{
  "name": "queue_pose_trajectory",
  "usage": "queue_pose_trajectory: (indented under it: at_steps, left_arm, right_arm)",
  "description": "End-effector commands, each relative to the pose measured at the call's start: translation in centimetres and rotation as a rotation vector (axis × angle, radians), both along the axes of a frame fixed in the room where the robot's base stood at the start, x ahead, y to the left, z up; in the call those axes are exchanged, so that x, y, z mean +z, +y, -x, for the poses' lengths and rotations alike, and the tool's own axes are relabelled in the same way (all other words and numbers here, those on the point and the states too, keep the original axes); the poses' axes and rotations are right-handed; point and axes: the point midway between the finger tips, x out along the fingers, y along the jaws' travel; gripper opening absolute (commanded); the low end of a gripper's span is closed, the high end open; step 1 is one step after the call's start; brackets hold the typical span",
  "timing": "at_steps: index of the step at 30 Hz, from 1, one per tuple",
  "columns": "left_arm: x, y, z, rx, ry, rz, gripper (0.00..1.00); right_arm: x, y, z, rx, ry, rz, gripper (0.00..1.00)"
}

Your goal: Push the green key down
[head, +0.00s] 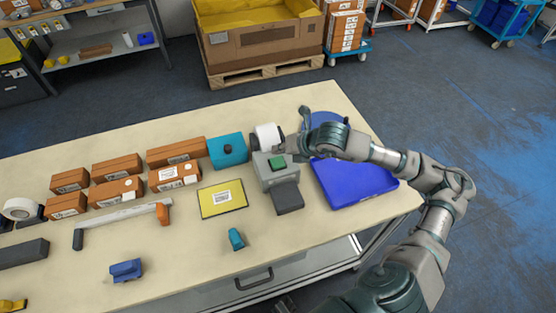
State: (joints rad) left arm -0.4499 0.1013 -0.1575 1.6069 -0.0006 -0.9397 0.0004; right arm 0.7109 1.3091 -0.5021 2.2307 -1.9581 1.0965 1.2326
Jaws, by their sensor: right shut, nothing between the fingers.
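The green key (278,162) sits on top of a grey device (272,177) on the table. A dark grey block-like part (288,196) lies at the device's front. My right gripper (284,146) is shut and empty, just behind and above the green key, near a white roll. I cannot tell whether it touches the device. My right arm reaches in from the right across the blue tray. My left gripper is not in view.
A blue tray (360,186) lies right of the device. A small teal item (236,239) lies in front. The table's (190,262) front middle is mostly clear.

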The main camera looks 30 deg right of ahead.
Motion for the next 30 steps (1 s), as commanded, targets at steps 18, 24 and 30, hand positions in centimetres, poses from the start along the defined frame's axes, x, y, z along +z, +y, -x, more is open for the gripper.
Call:
queue_pose_trajectory:
  at_steps: [18,24,30]
  left_arm:
    - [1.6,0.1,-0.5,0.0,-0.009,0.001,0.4]
    - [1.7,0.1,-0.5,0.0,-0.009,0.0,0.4]
    - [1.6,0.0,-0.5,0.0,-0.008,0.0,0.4]
  right_arm:
    - [2.7,0.1,0.0,0.001,0.0,0.002,0.0]
    - [2.7,0.1,0.0,0.0,0.0,0.001,0.0]
    - [2.7,0.0,0.0,0.0,0.0,0.001,0.0]
